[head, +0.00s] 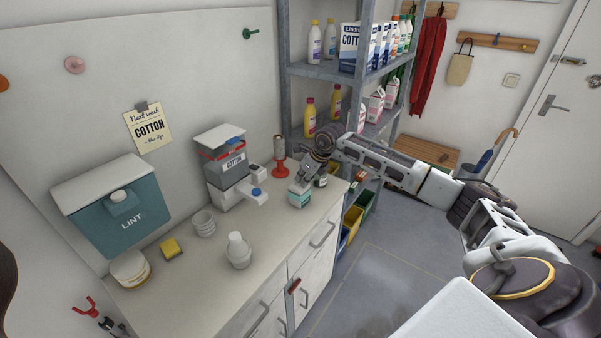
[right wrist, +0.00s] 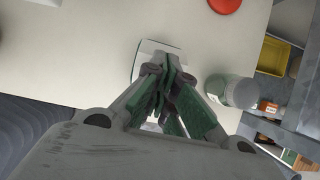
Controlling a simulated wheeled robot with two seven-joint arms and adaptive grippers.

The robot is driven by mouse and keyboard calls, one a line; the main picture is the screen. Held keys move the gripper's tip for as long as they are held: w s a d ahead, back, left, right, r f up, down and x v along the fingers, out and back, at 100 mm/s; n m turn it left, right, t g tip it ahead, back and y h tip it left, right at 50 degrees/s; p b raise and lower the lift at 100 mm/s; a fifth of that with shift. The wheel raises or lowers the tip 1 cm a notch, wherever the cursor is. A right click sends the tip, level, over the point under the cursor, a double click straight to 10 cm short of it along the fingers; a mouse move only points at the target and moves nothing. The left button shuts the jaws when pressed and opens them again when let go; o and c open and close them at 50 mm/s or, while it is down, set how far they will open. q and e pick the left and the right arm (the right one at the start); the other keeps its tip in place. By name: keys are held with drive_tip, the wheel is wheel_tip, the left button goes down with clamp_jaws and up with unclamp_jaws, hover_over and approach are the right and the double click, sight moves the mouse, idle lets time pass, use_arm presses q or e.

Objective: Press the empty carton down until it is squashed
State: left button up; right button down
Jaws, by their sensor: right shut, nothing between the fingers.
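The carton, white and teal, stands on the counter near its right end in the head view (head: 299,199). In the right wrist view its pale top and green side (right wrist: 146,62) show behind the fingertips. My right gripper (head: 303,181) points down over the carton, its fingers shut with nothing between them. In the right wrist view the fingertips (right wrist: 166,72) overlap the carton and hide part of it. I cannot tell whether they touch its top. The carton looks low, but how far it is flattened is hard to see. My left gripper is not in view.
A glass jar (right wrist: 232,92) stands right beside the carton. A red stand (head: 281,170) is behind it. Coloured bins (head: 352,222) stand beyond the counter's right edge.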

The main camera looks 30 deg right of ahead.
sight(305, 189)
drive_tip(key=shift+f, duration=0.6)
drive_tip(key=shift+s+r, duration=0.1)
drive_tip(key=shift+s+d+r, duration=0.25)
drive_tip(key=shift+s+d, duration=0.05)
drive_tip(key=shift+s, duration=0.4)
drive_tip(key=shift+s+d+r, duration=0.25)
drive_tip(key=shift+s, duration=0.4)
drive_tip(key=v, duration=1.2)
